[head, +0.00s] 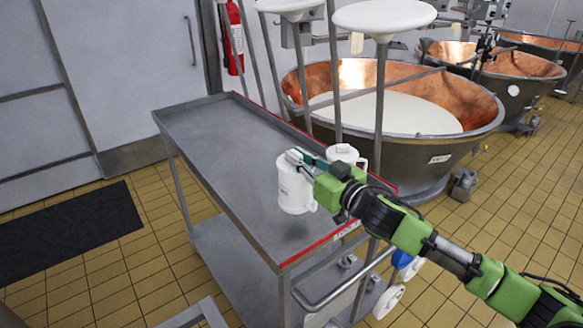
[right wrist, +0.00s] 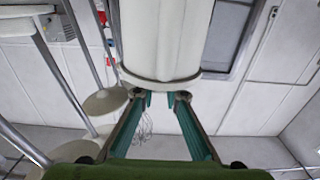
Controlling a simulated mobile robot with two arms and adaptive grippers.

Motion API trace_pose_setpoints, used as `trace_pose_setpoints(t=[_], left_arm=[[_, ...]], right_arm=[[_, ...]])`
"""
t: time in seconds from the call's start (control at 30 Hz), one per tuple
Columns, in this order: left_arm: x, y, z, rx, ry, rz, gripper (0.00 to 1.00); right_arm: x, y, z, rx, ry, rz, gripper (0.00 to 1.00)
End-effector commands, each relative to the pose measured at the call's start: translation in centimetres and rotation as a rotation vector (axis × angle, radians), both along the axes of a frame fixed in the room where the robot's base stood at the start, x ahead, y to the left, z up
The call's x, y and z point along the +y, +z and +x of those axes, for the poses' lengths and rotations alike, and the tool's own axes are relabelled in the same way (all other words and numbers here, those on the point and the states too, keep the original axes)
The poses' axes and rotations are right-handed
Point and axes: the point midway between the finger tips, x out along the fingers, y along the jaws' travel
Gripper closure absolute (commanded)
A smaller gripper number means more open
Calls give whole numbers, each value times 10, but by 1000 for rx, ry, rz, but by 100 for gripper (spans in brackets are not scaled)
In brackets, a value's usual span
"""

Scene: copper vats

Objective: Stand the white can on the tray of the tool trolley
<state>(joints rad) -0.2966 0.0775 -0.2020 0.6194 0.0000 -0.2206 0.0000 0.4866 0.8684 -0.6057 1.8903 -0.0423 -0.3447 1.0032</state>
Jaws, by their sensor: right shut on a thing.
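A white can (head: 294,190) is upright over the near right part of the grey metal tray (head: 215,145) of the tool trolley. My right gripper (head: 299,160) reaches in from the right and is shut on this can near its top rim. In the right wrist view the can (right wrist: 165,40) fills the top middle, and the teal fingertips (right wrist: 160,100) meet at its rim. Whether the can's base touches the tray or hangs just above it, I cannot tell. My left gripper is not in view.
A second white can (head: 343,153) with a lid stands just behind my right gripper, close to the held can. The far left part of the tray is bare. A black mat (head: 70,228) lies at left.

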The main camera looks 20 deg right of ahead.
Motion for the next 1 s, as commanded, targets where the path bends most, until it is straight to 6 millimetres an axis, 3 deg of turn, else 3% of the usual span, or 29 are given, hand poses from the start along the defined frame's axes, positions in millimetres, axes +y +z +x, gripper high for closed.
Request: trace_pose_setpoints(t=[0.1,0.27,0.5,0.87,0.9,0.93,0.97,1.0], left_arm=[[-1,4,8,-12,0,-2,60],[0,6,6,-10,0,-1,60],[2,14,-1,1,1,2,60],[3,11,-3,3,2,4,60],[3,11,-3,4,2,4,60],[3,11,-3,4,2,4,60],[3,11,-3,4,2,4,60],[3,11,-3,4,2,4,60]], right_arm=[[7,-11,9,-2,1,3,100],[13,-21,14,-2,2,2,100],[13,-51,15,0,-1,2,100],[13,-56,15,-2,0,1,100],[13,-58,15,-1,0,1,86],[13,-57,15,-1,0,0,78],[13,-57,15,-1,0,0,72],[13,-57,15,-1,0,0,72]])
